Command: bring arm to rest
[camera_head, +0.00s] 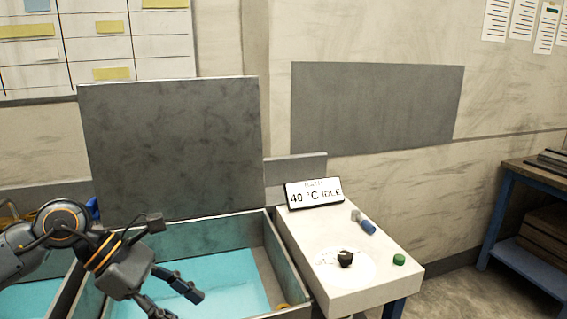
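My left arm comes in from the left, and its gripper (184,306) hangs over an open bath with pale blue liquid (235,290). Its two dark fingers are apart, with nothing seen between them; the lower finger is partly cut off by the bottom edge. My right gripper is out of view. I see no microscope or microscope arm.
A grey lid (170,150) stands upright behind the bath. To the right, a white console (375,285) carries a display (314,193) reading 40 °C IDLE, a black knob (345,259), a green button (399,260) and a blue-and-grey piece (367,227). A blue-framed bench (530,265) stands far right.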

